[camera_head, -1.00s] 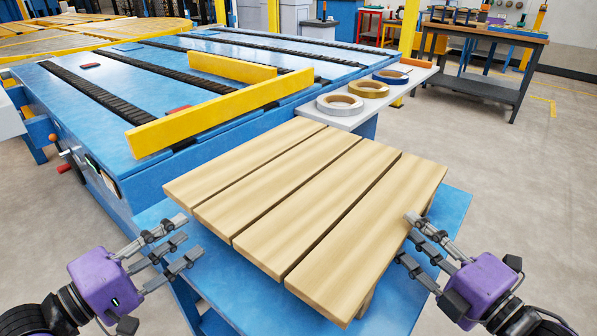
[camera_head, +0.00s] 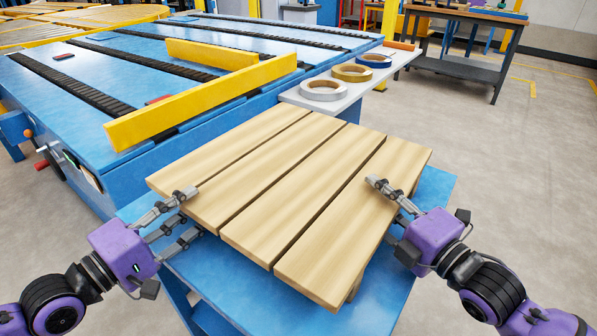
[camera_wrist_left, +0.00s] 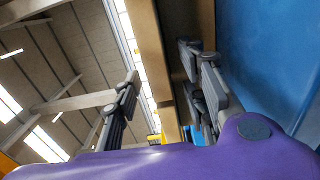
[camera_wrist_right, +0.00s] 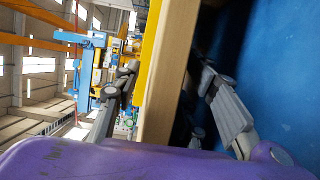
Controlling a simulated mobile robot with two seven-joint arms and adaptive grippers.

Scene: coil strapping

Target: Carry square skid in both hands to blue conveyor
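The square skid (camera_head: 330,235), pale wooden slats with narrow gaps, lies on a blue stand (camera_head: 432,190). The blue conveyor (camera_head: 62,118), with black chain strips, is behind it to the left. My left gripper (camera_head: 187,212) is open at the skid's left edge, one finger over the top and others lower beside it. My right gripper (camera_head: 385,196) is open at the right edge, its upper finger above the slat and its lower finger hidden in the head view. The wrist views show the skid's edge between spread fingers on the left (camera_wrist_left: 152,60) and right (camera_wrist_right: 165,75).
Yellow rails (camera_head: 200,103) stand on the conveyor's near side. A pale shelf (camera_head: 350,90) with several strapping rolls (camera_head: 323,90) lies just behind the skid. A workbench (camera_head: 460,55) stands at the back right. The floor at right is clear.

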